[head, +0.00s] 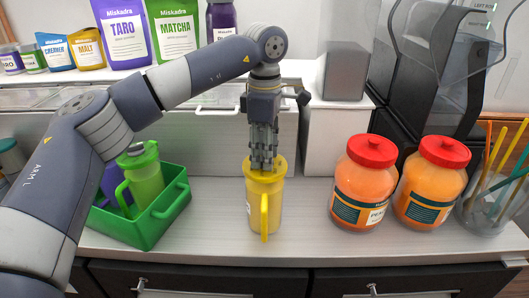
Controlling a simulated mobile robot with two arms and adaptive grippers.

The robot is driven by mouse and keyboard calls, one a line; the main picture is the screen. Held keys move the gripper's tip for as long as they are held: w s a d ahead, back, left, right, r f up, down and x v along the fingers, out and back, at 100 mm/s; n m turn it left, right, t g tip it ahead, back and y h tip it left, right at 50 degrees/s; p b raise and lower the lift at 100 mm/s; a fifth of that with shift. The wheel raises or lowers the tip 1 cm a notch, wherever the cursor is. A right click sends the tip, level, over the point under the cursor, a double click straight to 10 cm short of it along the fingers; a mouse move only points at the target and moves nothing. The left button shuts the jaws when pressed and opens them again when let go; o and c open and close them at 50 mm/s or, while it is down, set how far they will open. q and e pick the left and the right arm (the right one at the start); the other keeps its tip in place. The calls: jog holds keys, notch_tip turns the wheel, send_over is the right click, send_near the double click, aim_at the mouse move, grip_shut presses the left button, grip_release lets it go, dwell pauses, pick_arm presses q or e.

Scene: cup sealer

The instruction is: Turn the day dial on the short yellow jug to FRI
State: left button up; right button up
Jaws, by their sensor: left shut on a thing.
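The short yellow jug (264,208) stands upright on the counter in the middle of the head view, its handle facing me. My left gripper (262,163) comes straight down onto the top of the jug and is shut at its lid. The fingers cover much of the lid, so the day dial and its lettering cannot be read. My right gripper is not in view.
A green caddy (158,224) with a green jug (144,176) and a purple jug stands left. Two orange jars (364,182) with red lids and a clear container of colored sticks (490,200) stand right. Pouches (124,32) line the shelf behind. Counter beside the yellow jug is clear.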

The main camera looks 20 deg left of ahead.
pick_arm(q)
jog(key=n, duration=0.5)
jog(key=shift+n+b, duration=0.3)
jog(key=shift+b, duration=0.05)
jog(key=shift+n+b, duration=0.35)
jog(key=shift+n, duration=1.95)
jog(key=o, duration=1.1)
jog(key=shift+c, duration=0.2)
notch_tip(320, 180, up, 12)
